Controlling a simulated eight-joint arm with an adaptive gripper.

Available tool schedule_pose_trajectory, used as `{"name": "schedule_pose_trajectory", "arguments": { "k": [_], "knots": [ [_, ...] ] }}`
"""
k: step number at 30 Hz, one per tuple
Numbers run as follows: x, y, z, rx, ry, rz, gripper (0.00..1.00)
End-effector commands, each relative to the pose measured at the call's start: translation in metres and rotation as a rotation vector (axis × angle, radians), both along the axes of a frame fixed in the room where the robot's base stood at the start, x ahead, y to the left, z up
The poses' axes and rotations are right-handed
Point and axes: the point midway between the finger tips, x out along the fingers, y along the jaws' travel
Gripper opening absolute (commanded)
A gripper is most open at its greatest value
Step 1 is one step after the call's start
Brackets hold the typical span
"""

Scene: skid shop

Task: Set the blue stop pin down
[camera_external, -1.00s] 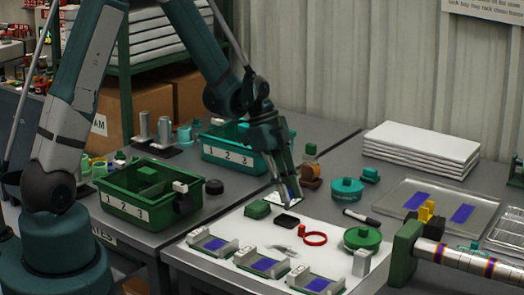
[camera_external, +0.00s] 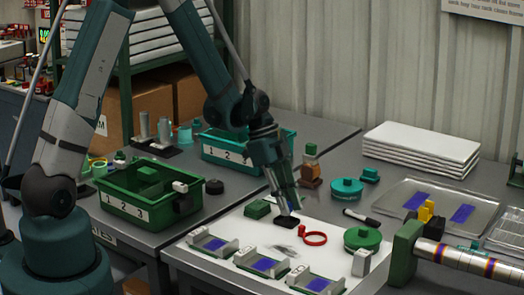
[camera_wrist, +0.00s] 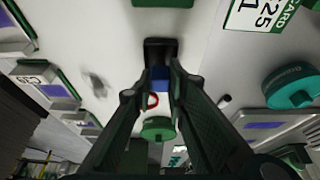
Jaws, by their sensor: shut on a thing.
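The blue stop pin (camera_wrist: 158,86) is between my fingertips in the wrist view, and only part of it shows. My gripper (camera_wrist: 152,84) is shut on it. In the external view my gripper (camera_external: 287,210) points down at the white work sheet, right by a small black holder (camera_external: 285,223). The black holder also shows in the wrist view (camera_wrist: 160,50), just beyond the fingertips. Whether the pin touches the holder cannot be told. The pin is mostly hidden by the fingers in the external view.
A green block (camera_external: 257,209) is left of the holder and a red ring (camera_external: 314,239) is right of it. A green round part (camera_external: 362,238) and a black marker (camera_external: 361,217) lie farther right. Several grey fixtures with blue pads (camera_external: 263,264) line the front. Green bins (camera_external: 118,204) stand left.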

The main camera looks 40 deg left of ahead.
Motion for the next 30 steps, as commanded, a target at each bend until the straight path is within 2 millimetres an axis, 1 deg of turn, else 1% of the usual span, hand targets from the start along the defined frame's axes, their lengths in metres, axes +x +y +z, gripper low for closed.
{"name": "schedule_pose_trajectory", "arguments": {
  "k": [1,2,5,20,26,30],
  "knots": [
    [0.000,0.000,-0.002,0.000,0.000,0.000,0.03],
    [0.000,0.000,-0.002,0.000,0.000,0.000,0.17],
    [0.000,0.000,-0.002,0.000,0.000,0.000,0.30],
    [0.000,0.000,0.002,0.000,0.000,0.000,0.30],
    [0.000,0.006,0.016,0.000,0.000,0.000,0.30],
    [0.000,0.013,0.034,0.000,0.000,0.000,0.30]
  ]
}}
